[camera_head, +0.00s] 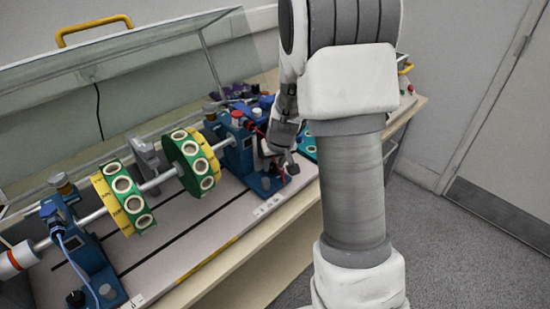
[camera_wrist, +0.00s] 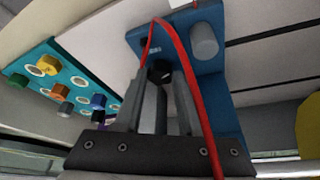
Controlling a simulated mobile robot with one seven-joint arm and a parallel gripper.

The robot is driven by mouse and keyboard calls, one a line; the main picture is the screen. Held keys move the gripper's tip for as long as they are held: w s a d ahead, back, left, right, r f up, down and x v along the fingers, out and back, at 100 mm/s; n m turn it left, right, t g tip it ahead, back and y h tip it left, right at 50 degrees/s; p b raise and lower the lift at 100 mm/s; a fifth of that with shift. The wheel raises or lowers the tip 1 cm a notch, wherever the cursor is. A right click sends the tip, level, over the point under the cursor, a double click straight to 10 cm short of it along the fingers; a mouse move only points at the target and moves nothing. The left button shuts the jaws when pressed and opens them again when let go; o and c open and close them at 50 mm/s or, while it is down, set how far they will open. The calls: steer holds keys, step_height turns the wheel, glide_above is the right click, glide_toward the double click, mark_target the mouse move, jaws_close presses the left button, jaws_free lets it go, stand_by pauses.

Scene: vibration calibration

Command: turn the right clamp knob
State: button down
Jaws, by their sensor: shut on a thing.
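The test rig's right blue pedestal (camera_head: 241,152) stands at the right end of the shaft. In the wrist view its blue foot (camera_wrist: 222,82) lies ahead of my gripper. My gripper (camera_wrist: 160,80) points at this foot, with its two grey fingers on either side of a black clamp knob (camera_wrist: 159,70). The fingers are closed on the knob, which partly hides between them. In the head view my gripper (camera_head: 284,164) is low at the right pedestal's foot, and the knob is hard to make out there. A grey cylinder (camera_wrist: 204,42) sits beside the knob.
A red cable (camera_wrist: 184,75) loops over the fingers in the wrist view. A teal tray (camera_wrist: 66,82) with coloured knobs lies close by. Green-and-yellow discs (camera_head: 193,162) sit on the shaft. The left blue pedestal (camera_head: 84,250) is farther left.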

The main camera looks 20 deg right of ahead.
steer(key=m+p, duration=0.1)
steer(key=m+h+p, duration=0.1)
steer(key=p, duration=0.1)
steer(key=m+p, duration=0.1)
steer(key=shift+a+r+g, duration=0.25)
steer(key=shift+r+g, duration=0.05)
steer(key=m+p, duration=0.2)
steer(key=m+h+p, duration=0.1)
steer(key=p, duration=0.1)
steer(key=shift+w+f+m, duration=0.1)
steer(key=shift+f+m, duration=0.1)
steer(key=shift+m, duration=0.2)
steer(key=shift+f, duration=0.1)
steer(key=shift+c, duration=2.4)
jaws_free()
steer(key=shift+h, duration=0.3)
steer(key=shift+f+b, duration=0.1)
steer(key=shift+b, duration=0.25)
